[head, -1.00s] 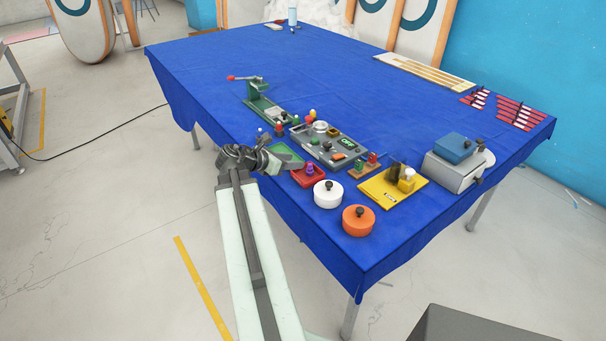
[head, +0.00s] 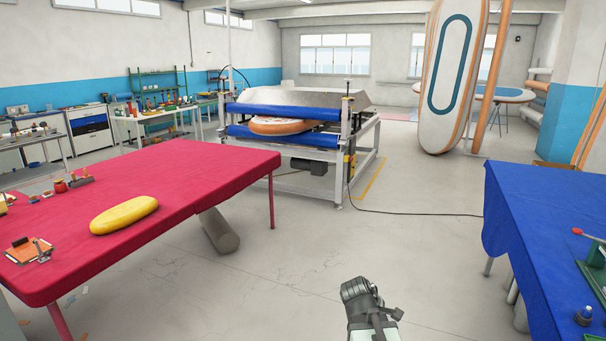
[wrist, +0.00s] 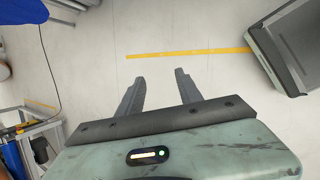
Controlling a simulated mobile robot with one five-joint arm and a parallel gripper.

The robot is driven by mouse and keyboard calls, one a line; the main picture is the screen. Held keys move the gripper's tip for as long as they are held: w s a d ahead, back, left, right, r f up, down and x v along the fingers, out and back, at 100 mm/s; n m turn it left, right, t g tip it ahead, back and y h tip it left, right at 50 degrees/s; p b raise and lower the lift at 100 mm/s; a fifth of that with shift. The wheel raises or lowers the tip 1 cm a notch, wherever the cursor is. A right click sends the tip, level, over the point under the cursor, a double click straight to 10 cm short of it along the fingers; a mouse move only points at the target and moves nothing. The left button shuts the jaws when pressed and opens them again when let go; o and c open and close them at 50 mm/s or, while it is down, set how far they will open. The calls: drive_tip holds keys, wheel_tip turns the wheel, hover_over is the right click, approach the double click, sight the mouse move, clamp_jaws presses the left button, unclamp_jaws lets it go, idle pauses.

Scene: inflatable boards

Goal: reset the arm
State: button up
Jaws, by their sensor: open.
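My gripper shows in the wrist view (wrist: 160,92) with its two dark fingers apart and nothing between them. Below the fingers is bare pale floor with a yellow line. In the head view, the end of my arm (head: 365,300) is at the bottom, over the open floor between the red table and the blue table. The fingertips cannot be made out in the head view.
A red-covered table (head: 200,180) with a yellow oval float (head: 124,215) stands at left. A blue-covered table (head: 530,230) stands at right. A press machine (head: 300,125) is behind. A cable (head: 420,212) crosses the floor (head: 270,275).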

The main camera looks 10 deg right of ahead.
drive_tip(key=s+a+f+m+g+y, duration=0.1)
drive_tip(key=s+a+m+y, duration=0.1)
drive_tip(key=a+m, duration=0.4)
drive_tip(key=s+a+f+m+g+y, duration=0.1)
drive_tip(key=s+a+f+m+y, duration=0.1)
drive_tip(key=a+m, duration=0.5)
drive_tip(key=a+y, duration=0.1)
drive_tip(key=a, duration=0.2)
drive_tip(key=shift+s+a+y, duration=0.25)
drive_tip(key=shift+a+y, duration=0.05)
drive_tip(key=shift+c, duration=0.5)
drive_tip(key=shift+d, duration=0.1)
